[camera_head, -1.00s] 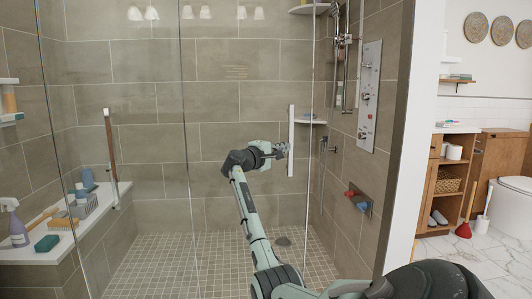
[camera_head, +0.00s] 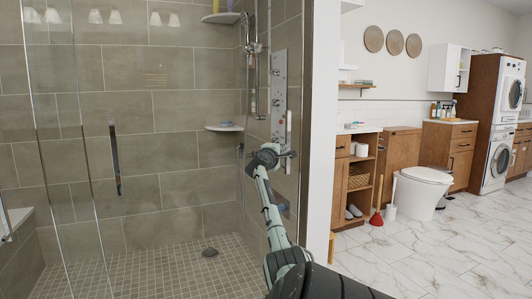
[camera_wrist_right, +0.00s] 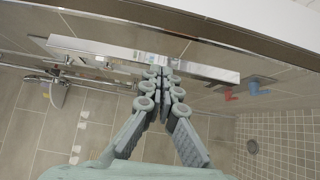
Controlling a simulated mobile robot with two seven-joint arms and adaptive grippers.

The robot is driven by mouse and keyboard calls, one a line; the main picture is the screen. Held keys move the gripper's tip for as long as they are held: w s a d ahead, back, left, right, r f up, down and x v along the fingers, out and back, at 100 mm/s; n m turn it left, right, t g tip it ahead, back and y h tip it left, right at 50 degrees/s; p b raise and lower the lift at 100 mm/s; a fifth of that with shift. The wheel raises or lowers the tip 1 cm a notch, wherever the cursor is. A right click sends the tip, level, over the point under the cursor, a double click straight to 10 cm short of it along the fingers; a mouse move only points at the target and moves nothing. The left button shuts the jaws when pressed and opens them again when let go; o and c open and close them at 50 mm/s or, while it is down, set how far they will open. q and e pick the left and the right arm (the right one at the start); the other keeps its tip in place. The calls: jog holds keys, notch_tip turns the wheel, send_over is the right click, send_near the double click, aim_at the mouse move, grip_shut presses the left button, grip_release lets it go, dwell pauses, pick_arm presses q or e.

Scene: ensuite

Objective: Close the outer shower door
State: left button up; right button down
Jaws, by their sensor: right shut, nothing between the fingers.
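The outer shower door is clear glass, so its panel is hard to make out. Its pale vertical handle (camera_head: 289,143) stands near the right end of the shower opening, in front of the wall-mounted shower panel. My right gripper (camera_head: 286,154) is at this handle. In the right wrist view the handle is a long bright bar (camera_wrist_right: 205,69), and my gripper (camera_wrist_right: 160,74) has its fingers together against or right beside it; exact contact is unclear. Nothing shows between the fingers. Another glass panel with a dark vertical handle (camera_head: 115,158) is at the left. My left gripper is out of view.
A wall end (camera_head: 322,130) borders the shower on the right. Beyond it stand wooden cabinets (camera_head: 401,155), a toilet (camera_head: 424,188) and a red plunger (camera_head: 377,217). The marble floor (camera_head: 440,255) at right is largely clear. Corner shelves (camera_head: 223,127) are inside the shower.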

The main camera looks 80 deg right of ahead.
jog(key=shift+s+d, duration=0.85)
jog(key=shift+s, duration=0.3)
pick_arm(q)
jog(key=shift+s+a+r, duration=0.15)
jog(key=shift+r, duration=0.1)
pick_arm(e)
jog(key=shift+s+d, duration=0.1)
jog(key=shift+s, duration=0.05)
